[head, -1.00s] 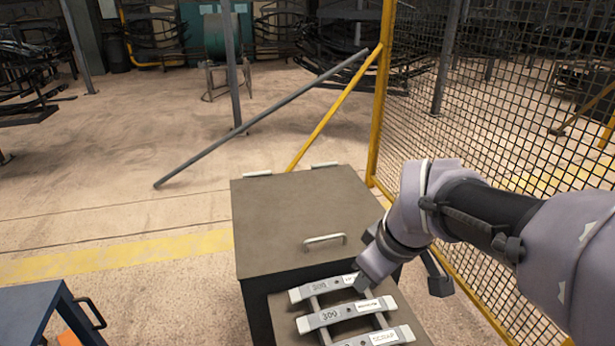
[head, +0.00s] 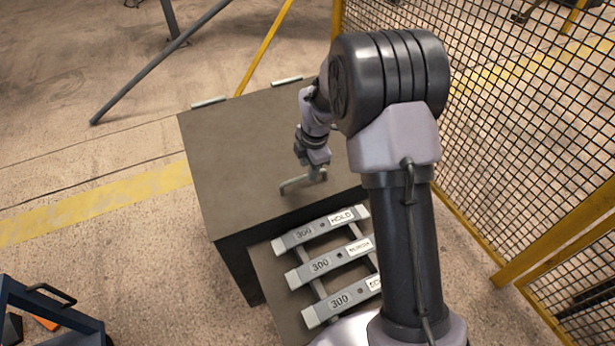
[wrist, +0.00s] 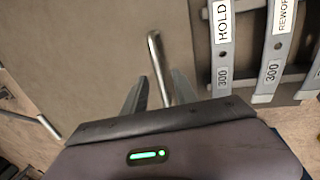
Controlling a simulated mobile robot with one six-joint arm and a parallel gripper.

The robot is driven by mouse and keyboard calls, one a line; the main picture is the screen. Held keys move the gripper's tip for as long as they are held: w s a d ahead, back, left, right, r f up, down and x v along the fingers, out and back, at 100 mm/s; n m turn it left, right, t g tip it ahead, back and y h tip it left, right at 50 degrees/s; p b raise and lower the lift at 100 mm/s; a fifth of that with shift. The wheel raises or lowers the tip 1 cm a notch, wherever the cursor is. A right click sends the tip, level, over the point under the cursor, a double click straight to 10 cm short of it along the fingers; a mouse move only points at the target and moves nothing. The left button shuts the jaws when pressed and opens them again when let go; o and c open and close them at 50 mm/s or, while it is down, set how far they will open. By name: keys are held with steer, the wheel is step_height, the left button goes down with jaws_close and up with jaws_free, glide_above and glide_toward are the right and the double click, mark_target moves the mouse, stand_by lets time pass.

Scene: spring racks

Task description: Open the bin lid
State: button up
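The bin is a dark box with a flat brown-grey lid (head: 245,145), lying closed. A metal bar handle (head: 296,184) sits near the lid's front edge, partly hidden by my gripper (head: 317,172), which is right over it. In the wrist view, the handle (wrist: 155,55) runs between the two fingers of my gripper (wrist: 158,92). The fingers are apart, one on each side of the bar, with a gap visible. Whether either finger touches the bar I cannot tell. The lid (wrist: 90,50) fills much of the wrist view.
A rack with bars labelled 300, HOLD and REWORK (head: 320,235) stands at the bin's front. A yellow-framed mesh fence (head: 520,120) runs along the right. A blue cart (head: 45,315) is at lower left. Open floor lies left of the bin.

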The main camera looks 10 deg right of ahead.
steer(key=f, duration=0.3)
steer(key=shift+w+f+b, duration=0.1)
steer(key=shift+w+b, duration=0.25)
steer(key=shift+w, duration=0.05)
jaws_close()
stand_by(1.1)
